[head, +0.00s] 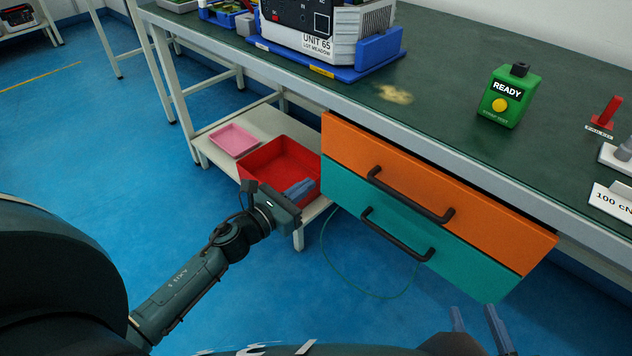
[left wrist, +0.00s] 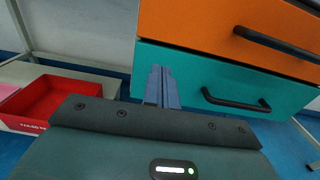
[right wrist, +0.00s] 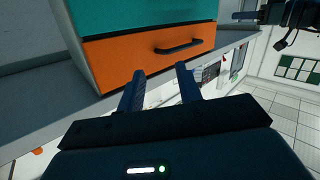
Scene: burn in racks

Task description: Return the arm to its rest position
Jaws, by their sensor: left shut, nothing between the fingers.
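My left gripper (head: 298,189) is in front of the red bin on the lower shelf, left of the drawers. Its blue fingers are together with nothing between them, and they also show in the left wrist view (left wrist: 161,88). My right gripper (head: 480,325) is at the bottom edge of the head view, below the teal drawer. Its two fingers stand apart and empty, as the right wrist view (right wrist: 158,88) also shows.
An orange drawer (head: 345,143) and a teal drawer (head: 345,185) with black handles hang under the green bench (head: 440,60). The red bin (head: 270,150) and a pink tray (head: 234,140) are on the lower shelf. A green READY box (head: 510,108) and a white unit (head: 345,45) stand on the bench.

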